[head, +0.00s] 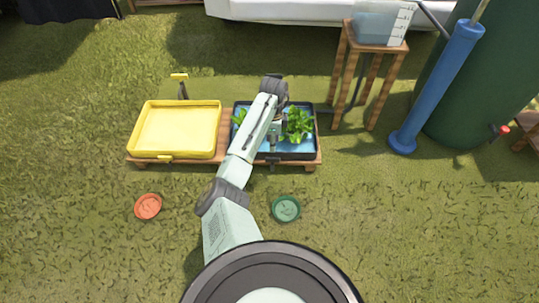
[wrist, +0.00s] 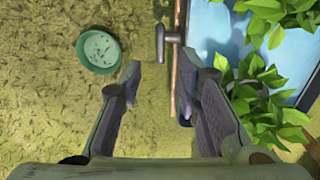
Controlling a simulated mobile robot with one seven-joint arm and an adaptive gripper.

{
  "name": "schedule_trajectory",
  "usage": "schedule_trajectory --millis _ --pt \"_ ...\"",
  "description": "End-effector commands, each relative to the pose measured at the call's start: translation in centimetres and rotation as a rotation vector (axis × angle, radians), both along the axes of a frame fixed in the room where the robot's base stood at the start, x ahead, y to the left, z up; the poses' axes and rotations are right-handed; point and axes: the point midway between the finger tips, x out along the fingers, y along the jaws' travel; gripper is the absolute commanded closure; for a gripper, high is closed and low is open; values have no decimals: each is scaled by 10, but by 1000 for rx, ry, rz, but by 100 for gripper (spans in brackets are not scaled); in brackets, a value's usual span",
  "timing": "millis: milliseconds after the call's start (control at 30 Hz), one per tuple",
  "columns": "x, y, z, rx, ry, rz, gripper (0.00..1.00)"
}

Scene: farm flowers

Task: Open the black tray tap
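The black tray (head: 300,156) sits on the right of a low wooden bench, holding blue water and leafy green plants. Its dark tap (head: 272,161) sticks out from the middle of the front side. In the wrist view the tap (wrist: 161,46) is a grey T-shaped piece beside the tray edge. My gripper (head: 275,141) is over the front part of the tray, behind the tap in the head view. In the wrist view my gripper (wrist: 160,82) is open and empty, with the tap just beyond the fingertips and apart from them. My arm hides part of the tray.
A yellow tray (head: 178,131) with a yellow front tap sits left on the bench (head: 142,160). A green dish (head: 286,208) and a red dish (head: 148,206) lie on the grass. A wooden stand (head: 337,95) holds a clear container behind right. Leaves crowd the right finger.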

Motion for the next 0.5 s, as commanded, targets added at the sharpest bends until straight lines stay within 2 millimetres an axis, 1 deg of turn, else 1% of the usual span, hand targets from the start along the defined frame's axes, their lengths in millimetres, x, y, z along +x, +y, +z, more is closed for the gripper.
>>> schedule_trajectory --millis 33,300,400,500 --pt "-1 0 -10 0 1 1 69" --pt "0 0 -62 1 -1 3 69" --pt "0 0 -78 0 -2 3 69" --pt "0 0 -88 -1 -3 2 69"
